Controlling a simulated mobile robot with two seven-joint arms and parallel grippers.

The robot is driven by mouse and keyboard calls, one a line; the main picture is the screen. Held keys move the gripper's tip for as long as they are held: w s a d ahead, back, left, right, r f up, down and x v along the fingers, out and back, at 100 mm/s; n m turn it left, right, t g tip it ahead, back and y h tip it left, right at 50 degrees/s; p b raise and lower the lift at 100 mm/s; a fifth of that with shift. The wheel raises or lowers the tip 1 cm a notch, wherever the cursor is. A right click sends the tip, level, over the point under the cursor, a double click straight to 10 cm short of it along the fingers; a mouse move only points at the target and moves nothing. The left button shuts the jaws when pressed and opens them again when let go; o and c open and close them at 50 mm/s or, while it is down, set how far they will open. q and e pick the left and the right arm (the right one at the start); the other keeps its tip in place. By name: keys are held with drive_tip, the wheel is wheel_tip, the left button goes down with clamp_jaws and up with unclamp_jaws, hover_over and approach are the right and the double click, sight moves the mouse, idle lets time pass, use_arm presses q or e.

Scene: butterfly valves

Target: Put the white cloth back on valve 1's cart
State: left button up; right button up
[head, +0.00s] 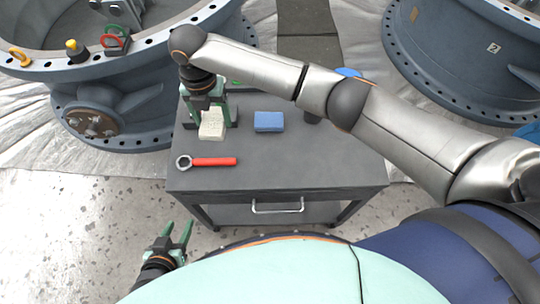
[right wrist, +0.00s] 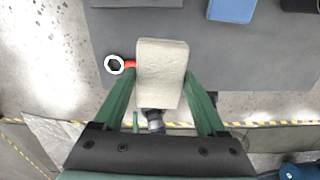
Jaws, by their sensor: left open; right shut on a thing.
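The white cloth (head: 212,124) is a small folded off-white block in my right gripper (head: 208,112), over the left part of the grey cart top (head: 290,165). In the right wrist view the cloth (right wrist: 162,72) sits between the two green fingers (right wrist: 160,85), which are shut on it. I cannot tell whether its underside touches the cart top. My left gripper (head: 176,236) is open and empty, low at the left in front of the cart, over the floor.
On the cart top lie a blue folded cloth or block (head: 269,121) and a red-handled ring wrench (head: 206,161). A large blue-grey valve (head: 105,85) stands left, with yellow and red items on its rim. Another valve (head: 460,50) stands right. The cart's front right top is clear.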

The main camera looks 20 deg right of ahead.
drive_tip(key=shift+a+n, duration=0.15)
drive_tip(key=shift+n, duration=0.25)
drive_tip(key=shift+d, duration=0.2)
drive_tip(key=s+d+f+p, duration=0.1)
drive_tip(key=s+d+f, duration=0.2)
drive_tip(key=d, duration=0.4)
hover_over(270, 156)
drive_tip(key=a, duration=0.1)
drive_tip(key=f, duration=0.5)
drive_tip(key=shift+w+f, duration=0.2)
drive_tip(key=shift+w, duration=0.1)
drive_tip(key=shift+s+d+f, duration=0.15)
drive_tip(key=shift+d+f, duration=0.15)
drive_tip(key=shift+f, duration=0.1)
drive_tip(key=f, duration=0.3)
drive_tip(key=shift+s+d+f, duration=0.1)
drive_tip(key=shift+d+f, duration=0.1)
drive_tip(key=shift+d, duration=0.05)
use_arm(q)
drive_tip(key=shift+s+a, duration=0.25)
use_arm(e)
drive_tip(key=shift+f, duration=0.1)
drive_tip(key=shift+f, duration=0.1)
